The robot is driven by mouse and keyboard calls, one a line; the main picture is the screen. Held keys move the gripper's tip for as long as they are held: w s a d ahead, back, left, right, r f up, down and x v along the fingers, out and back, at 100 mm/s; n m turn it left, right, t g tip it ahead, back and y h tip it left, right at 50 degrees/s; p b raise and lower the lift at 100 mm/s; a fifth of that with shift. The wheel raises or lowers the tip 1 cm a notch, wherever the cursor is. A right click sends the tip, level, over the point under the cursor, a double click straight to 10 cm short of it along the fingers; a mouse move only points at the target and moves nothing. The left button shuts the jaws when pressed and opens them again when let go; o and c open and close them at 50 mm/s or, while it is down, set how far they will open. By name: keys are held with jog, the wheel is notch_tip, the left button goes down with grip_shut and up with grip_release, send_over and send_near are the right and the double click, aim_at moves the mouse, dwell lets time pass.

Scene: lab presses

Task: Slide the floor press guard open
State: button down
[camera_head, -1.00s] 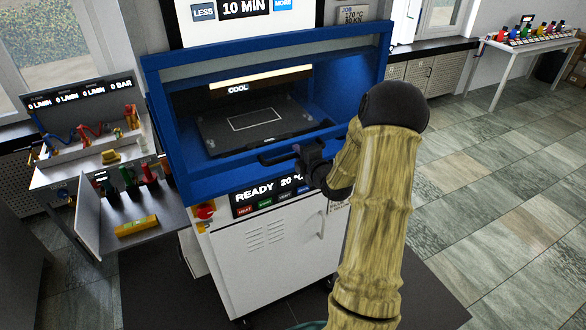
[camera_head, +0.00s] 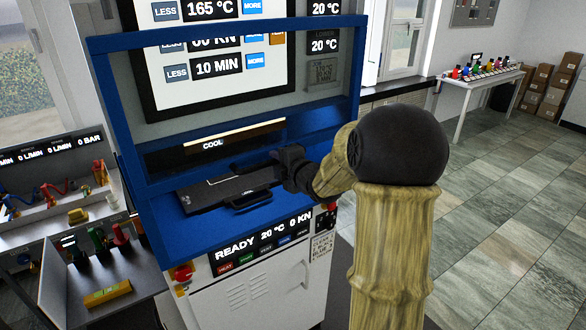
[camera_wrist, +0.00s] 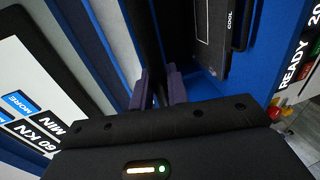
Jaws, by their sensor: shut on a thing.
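The press guard (camera_head: 104,115) is a blue frame with a see-through window in the head view. It stands raised against the press front, and the control screen shows through its window. My gripper (camera_head: 287,166) is at the guard's lower edge, right of the middle. In the wrist view, my gripper (camera_wrist: 157,88) has its two fingers shut around a dark bar, the guard handle (camera_wrist: 150,30). The platen (camera_head: 225,188) shows below the guard in the open press space. My gripper and wrist hide part of the handle and the right side of the opening.
The press panel (camera_head: 262,240) reads READY, with a red knob (camera_head: 183,271) at its left. A white table (camera_head: 483,80) is far right. The floor on the right is clear.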

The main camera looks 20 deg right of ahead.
jog(key=shift+w+a+r, duration=0.1)
jog(key=shift+a+r, duration=0.1)
jog(key=shift+r, duration=0.35)
jog(key=c, duration=1.4)
grip_release()
jog(key=shift+a+f, duration=0.1)
jog(key=shift+c, duration=0.2)
jog(key=shift+d, duration=0.2)
jog(key=shift+s, duration=0.35)
jog(key=b+v, duration=0.4)
jog(key=v, duration=1.2)
jog(key=shift+s+r+b, duration=0.2)
jog(key=shift+s+b, duration=0.1)
